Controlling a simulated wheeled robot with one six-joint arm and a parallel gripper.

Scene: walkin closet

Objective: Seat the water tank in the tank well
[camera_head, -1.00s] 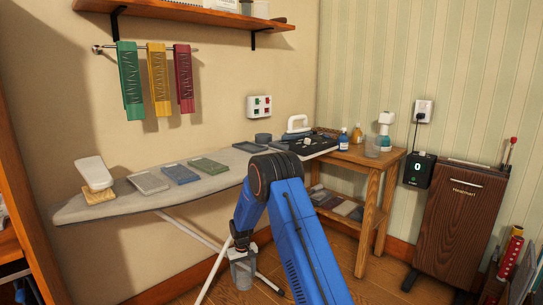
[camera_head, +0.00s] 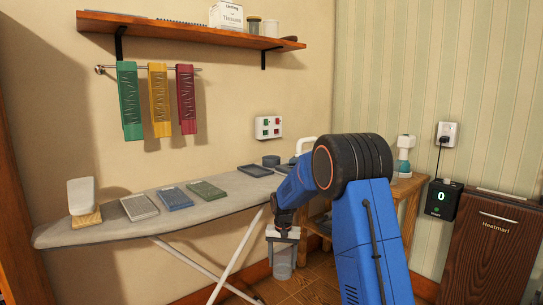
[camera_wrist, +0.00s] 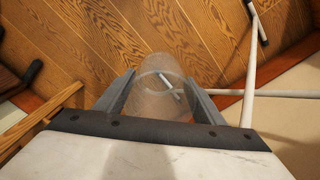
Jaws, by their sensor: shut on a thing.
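A clear water tank (camera_head: 282,262) hangs below my gripper (camera_head: 283,232) in the head view, low beside the ironing board's right part and above the wooden floor. In the wrist view the see-through tank (camera_wrist: 160,90) sits between the two grey fingers of my gripper (camera_wrist: 163,95), which is shut on it. The floor shows through the tank. A white iron handle (camera_head: 305,143) shows behind my arm at the far right of the board. The tank well is not visible; my arm covers much of that area.
The grey ironing board (camera_head: 110,232) carries several flat pads and a white block (camera_head: 83,197) on a wooden rest. White board legs (camera_head: 238,257) stand near the tank. A wooden table (camera_head: 405,190) is partly behind my arm. A dark cabinet (camera_head: 495,250) stands right.

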